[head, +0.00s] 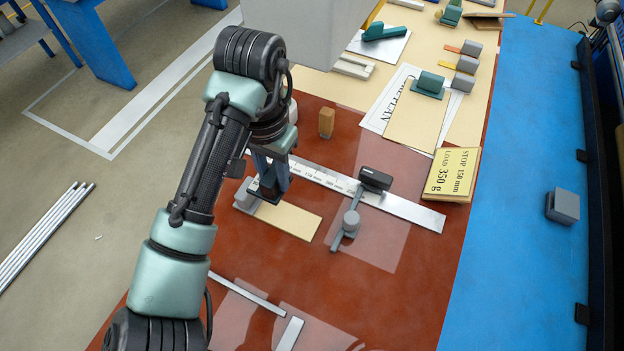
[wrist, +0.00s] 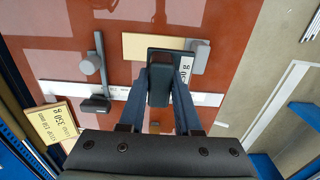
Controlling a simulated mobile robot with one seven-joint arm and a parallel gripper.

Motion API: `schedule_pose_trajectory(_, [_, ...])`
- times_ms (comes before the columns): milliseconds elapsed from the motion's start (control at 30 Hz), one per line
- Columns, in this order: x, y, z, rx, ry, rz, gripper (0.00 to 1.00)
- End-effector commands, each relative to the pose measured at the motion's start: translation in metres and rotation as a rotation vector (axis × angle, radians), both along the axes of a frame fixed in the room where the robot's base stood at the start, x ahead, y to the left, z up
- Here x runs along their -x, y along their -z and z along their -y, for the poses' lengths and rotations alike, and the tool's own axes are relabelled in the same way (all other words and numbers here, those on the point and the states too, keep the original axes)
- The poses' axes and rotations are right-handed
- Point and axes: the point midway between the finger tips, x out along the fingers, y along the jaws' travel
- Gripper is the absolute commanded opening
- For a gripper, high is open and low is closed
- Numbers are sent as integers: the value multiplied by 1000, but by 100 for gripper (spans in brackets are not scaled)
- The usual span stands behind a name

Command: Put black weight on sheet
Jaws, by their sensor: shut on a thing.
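My gripper (wrist: 160,88) is shut on the black weight (wrist: 159,70), a dark block with a wider dark plate. In the head view, my gripper (head: 270,190) points down near the left end of a small cream sheet (head: 292,221), and its fingers partly hide the weight. In the wrist view, the weight overlaps the near edge of the sheet (wrist: 140,45), beside a grey block (wrist: 201,53). I cannot tell whether the weight touches the sheet or hangs just above it. The grey block (head: 244,195) stands at the sheet's left end.
A wooden block (head: 326,122) stands behind. A yellow sign (head: 452,174) lies at right.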

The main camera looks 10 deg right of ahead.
Motion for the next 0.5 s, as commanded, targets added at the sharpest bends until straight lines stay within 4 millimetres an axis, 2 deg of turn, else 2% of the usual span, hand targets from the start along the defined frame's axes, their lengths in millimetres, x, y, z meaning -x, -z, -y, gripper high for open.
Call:
schedule_pose_trajectory(300, [2, 51, 0, 1, -11, -1, 0])
schedule_pose_trajectory(500, [1, 69, -1, -1, -10, 1, 0])
